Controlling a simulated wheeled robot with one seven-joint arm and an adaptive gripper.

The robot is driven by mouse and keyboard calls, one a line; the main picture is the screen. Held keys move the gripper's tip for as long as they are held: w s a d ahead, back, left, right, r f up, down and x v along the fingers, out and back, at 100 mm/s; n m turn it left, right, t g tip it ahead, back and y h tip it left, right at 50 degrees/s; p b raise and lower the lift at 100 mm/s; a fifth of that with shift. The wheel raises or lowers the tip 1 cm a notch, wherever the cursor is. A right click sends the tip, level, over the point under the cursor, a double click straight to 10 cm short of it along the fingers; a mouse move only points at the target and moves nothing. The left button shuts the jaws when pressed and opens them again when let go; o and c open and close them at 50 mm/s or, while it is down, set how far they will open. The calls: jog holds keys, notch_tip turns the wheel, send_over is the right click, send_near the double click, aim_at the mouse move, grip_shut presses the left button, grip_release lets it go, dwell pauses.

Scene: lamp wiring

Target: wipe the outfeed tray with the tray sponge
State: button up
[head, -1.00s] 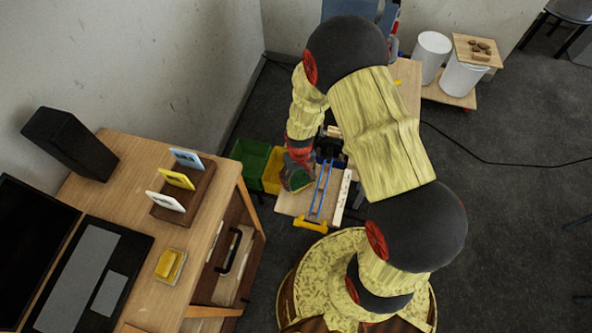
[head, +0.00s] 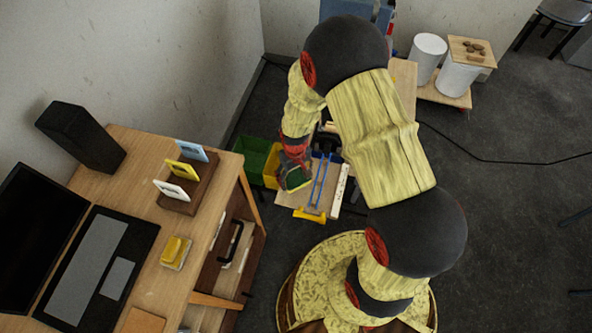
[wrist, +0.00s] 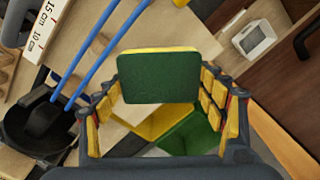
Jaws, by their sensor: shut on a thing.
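My gripper (wrist: 159,88) is shut on a sponge (wrist: 158,72) with a dark green face and a yellow layer behind it. The fingers press its two sides in the wrist view. In the head view the sponge's green face (head: 296,181) shows at the end of my arm, over the left side of a small wooden bench (head: 286,198). Whether it touches the bench cannot be told. I cannot clearly make out which surface is the outfeed tray.
A yellow bin (head: 271,168) and a green bin (head: 252,152) stand left of the bench. Blue rods (head: 318,186), a pale ruled strip (head: 340,190) and a yellow part (head: 309,215) lie on it. A desk (head: 138,195) with a laptop stands at left. Grey floor is open at right.

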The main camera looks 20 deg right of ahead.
jog(key=shift+r+p, duration=1.15)
jog(key=shift+r, duration=1)
